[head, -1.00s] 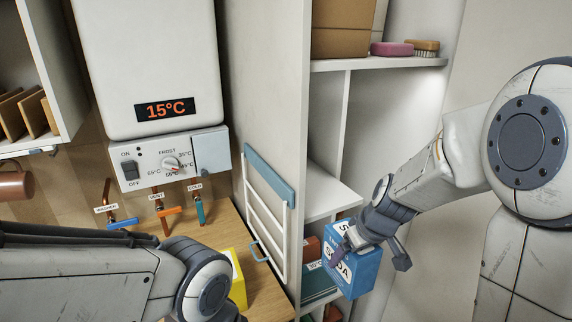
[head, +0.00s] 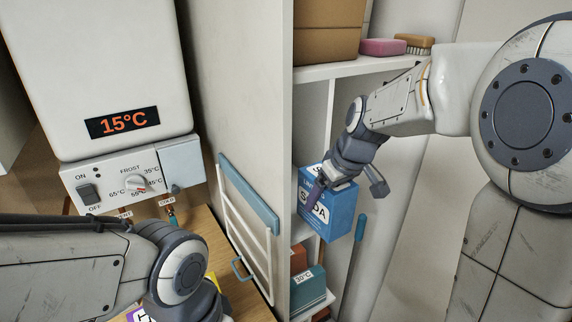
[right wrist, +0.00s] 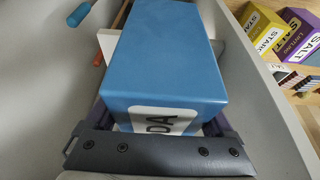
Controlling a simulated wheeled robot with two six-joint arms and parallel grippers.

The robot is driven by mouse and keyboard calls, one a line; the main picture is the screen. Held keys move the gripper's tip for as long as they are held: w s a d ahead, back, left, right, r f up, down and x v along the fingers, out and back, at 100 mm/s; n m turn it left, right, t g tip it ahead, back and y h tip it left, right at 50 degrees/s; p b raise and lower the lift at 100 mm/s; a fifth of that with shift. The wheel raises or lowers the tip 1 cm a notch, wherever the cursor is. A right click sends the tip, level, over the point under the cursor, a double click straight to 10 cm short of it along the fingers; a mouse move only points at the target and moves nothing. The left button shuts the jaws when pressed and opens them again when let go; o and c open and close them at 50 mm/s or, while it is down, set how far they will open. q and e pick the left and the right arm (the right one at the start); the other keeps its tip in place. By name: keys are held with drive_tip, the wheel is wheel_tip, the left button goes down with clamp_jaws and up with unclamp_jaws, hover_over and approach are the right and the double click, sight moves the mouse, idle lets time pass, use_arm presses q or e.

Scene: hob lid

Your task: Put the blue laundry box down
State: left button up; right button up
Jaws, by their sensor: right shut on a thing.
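The blue laundry box (head: 341,212), marked SODA, is held in my right gripper (head: 345,188) in front of the shelf unit. The gripper's fingers lie on two sides of it. In the right wrist view the box (right wrist: 165,60) fills the middle, between the fingers of the right gripper (right wrist: 158,122); part of its label shows. The box is off any surface, in the air in front of the lower compartments. My left arm crosses the lower left of the head view; its gripper is cut off by the bottom edge.
The upper shelf (head: 345,66) holds a brown box (head: 325,30), a pink soap (head: 383,47) and a brush (head: 414,43). Below the blue box are a teal box (head: 308,288) and a teal-handled rod (head: 357,240). A folding rack (head: 250,235) hangs on the side panel.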

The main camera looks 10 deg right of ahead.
drive_tip(key=w, duration=0.1)
drive_tip(key=w+a+p, duration=0.1)
drive_tip(key=w, duration=0.1)
drive_tip(key=shift+a, duration=0.1)
drive_tip(key=w, duration=0.1)
drive_tip(key=w+a+p, duration=0.1)
drive_tip(key=w+p, duration=0.1)
drive_tip(key=shift+w+a+r, duration=0.15)
drive_tip(key=shift+w+a, duration=0.15)
drive_tip(key=shift+f, duration=0.9)
